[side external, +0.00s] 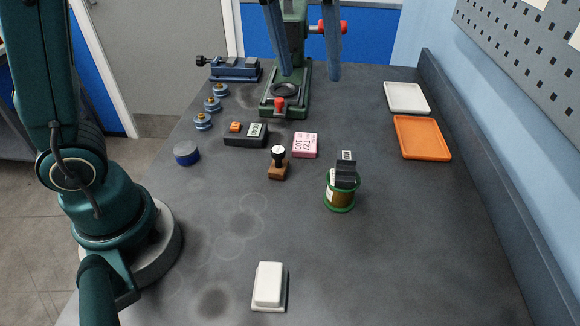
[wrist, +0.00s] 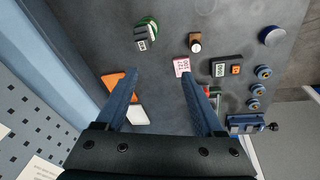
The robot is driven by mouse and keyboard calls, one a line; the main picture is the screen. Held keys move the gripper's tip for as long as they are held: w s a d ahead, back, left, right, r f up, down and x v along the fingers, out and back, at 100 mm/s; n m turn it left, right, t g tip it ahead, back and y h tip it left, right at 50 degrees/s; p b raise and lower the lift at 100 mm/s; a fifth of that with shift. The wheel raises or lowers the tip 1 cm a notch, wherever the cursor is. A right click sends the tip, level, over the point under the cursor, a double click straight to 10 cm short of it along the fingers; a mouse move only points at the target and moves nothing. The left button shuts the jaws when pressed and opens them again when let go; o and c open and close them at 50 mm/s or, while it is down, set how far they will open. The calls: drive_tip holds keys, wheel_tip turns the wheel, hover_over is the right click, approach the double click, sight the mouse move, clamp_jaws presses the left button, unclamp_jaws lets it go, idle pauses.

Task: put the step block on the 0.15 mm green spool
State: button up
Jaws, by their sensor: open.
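The green spool (side external: 339,204) stands upright on the right half of the bench, with brown winding between green flanges; it also shows in the wrist view (wrist: 153,22). A dark grey block with a stepped outline, which I take as the step block (side external: 346,172), sits on top of the spool and carries a small white label. In the wrist view the block (wrist: 141,34) covers part of the spool. The spool's thickness marking is too small to read. My gripper (side external: 307,74) is open and empty, high and well apart from both; its blue fingers show in the wrist view (wrist: 159,73).
Near the spool are a pink labelled block (side external: 305,146) and a wooden stamp (side external: 278,164). A green press (side external: 290,95) and blue vise (side external: 235,70) stand behind. An orange tray (side external: 422,138) and white tray (side external: 406,98) lie right. A white box (side external: 269,284) lies in front.

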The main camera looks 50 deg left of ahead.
drive_tip(key=s+a+f+m+t, duration=0.3)
drive_tip(key=s+f, duration=0.5)
drive_tip(key=s, duration=0.4)
drive_tip(key=shift+s+a+m, duration=0.25)
drive_tip(key=shift+a+m, duration=0.4)
drive_tip(key=shift+m, duration=0.45)
